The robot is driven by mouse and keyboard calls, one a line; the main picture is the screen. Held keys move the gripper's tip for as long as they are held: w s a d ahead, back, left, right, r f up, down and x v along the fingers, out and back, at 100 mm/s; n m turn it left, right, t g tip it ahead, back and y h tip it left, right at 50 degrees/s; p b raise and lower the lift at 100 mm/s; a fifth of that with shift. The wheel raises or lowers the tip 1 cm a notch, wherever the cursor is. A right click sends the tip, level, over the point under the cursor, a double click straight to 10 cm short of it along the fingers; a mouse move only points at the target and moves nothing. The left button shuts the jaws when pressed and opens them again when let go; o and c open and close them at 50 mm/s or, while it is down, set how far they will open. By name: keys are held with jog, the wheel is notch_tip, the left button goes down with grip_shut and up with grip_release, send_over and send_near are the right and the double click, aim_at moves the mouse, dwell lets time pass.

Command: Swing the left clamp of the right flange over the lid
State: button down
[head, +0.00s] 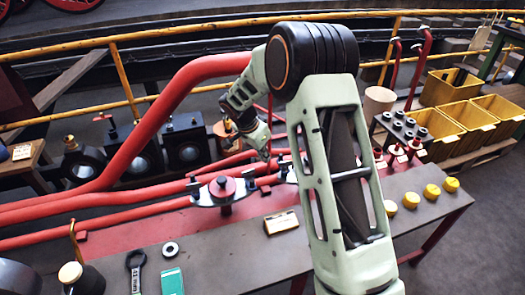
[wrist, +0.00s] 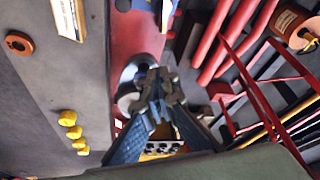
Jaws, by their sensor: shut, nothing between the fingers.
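The right flange, a pale round plate (wrist: 129,92), lies under my gripper in the wrist view and is partly covered by the fingers. A small blue-and-pale part at its upper edge (wrist: 141,70) looks like its left clamp; whether it lies over the lid I cannot tell. My gripper (wrist: 165,88) is shut and empty, its tips close beside this part; contact is unclear. In the head view my arm hides most of the right flange, and its lid is not clear.
Red pipes (head: 160,110) run behind the bench (head: 225,255). Yellow caps (head: 431,191) stand at its right, with black cylinders and red fittings behind. A small box (head: 281,222), a wrench (head: 135,270) and a green box (head: 172,281) lie in front.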

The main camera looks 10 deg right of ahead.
jog(key=w+d+f, duration=0.3)
jog(key=d, duration=0.1)
jog(key=shift+w+d+f, duration=0.2)
jog(key=shift+w+f, duration=0.05)
jog(key=shift+f, duration=0.15)
